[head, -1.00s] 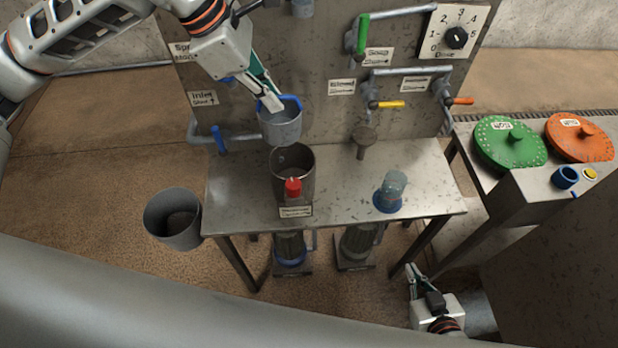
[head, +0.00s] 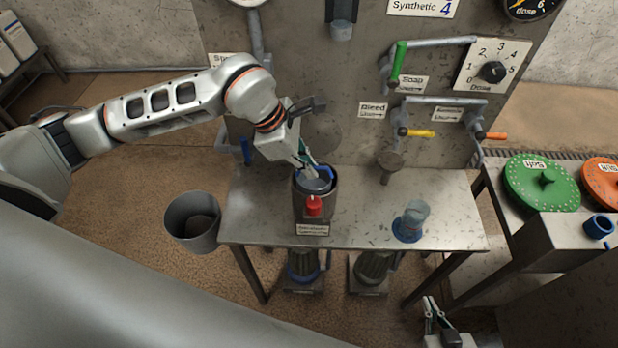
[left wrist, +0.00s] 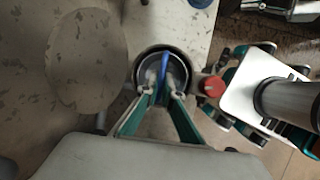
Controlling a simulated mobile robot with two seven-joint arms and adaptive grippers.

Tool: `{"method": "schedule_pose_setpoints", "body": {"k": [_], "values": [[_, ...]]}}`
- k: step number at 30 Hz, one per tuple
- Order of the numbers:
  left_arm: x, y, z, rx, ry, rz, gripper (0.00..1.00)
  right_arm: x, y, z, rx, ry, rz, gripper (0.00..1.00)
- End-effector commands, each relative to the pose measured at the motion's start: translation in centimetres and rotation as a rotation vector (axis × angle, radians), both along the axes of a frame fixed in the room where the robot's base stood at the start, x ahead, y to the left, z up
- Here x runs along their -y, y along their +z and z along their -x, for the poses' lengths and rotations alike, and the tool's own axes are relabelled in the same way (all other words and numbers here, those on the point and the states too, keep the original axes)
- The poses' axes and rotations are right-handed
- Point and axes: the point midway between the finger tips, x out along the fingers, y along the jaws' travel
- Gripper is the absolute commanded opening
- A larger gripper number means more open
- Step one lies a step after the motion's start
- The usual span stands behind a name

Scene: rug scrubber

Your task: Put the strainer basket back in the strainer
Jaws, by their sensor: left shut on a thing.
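The strainer (head: 301,208) is a dark metal cylinder with a red knob (head: 314,206) at its front, upright on the steel table. The strainer basket (head: 315,186), grey with a blue handle, is inside the strainer's mouth. My left gripper (head: 310,171) is shut on the blue handle from above. In the left wrist view the basket (left wrist: 177,82) sits within the strainer's dark rim (left wrist: 139,73), with the handle (left wrist: 164,66) between my fingertips. How deep the basket sits is hard to tell. My right gripper (head: 431,312) is low at the front right, apart from these things, its fingers spread.
A steel panel with pipes and coloured valve handles stands behind the table (head: 360,225). A blue-based clear cup (head: 412,220) is on the table's right. A grey bucket (head: 190,230) stands on the floor at left. Green (head: 545,185) and orange lids lie at right.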

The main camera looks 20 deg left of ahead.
Motion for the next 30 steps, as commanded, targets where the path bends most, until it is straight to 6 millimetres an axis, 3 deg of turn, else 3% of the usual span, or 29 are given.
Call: {"method": "schedule_pose_setpoints", "body": {"k": [7,14,25,27,30], "values": [[0.0,-1.6,0.0,0.001,-0.001,0.001,0.0,0.0,0.1,-0.1,0.002,-0.001,0.0,0.0],[0.1,-4.5,0.0,0.0,-0.001,0.001,0.0,0.0,0.3,-0.2,0.006,-0.001,-0.001,0.0],[0.0,-5.0,0.0,0.003,-0.001,0.0,0.0,0.0,0.0,-0.1,0.004,-0.001,0.0,0.0],[0.0,-4.9,0.0,0.002,-0.002,0.0,0.21,0.1,0.1,-0.1,0.003,-0.001,0.0,0.0],[0.0,-4.9,0.0,0.002,-0.002,0.0,0.22,0.1,0.0,-0.1,0.002,-0.001,0.0,0.0]]}}
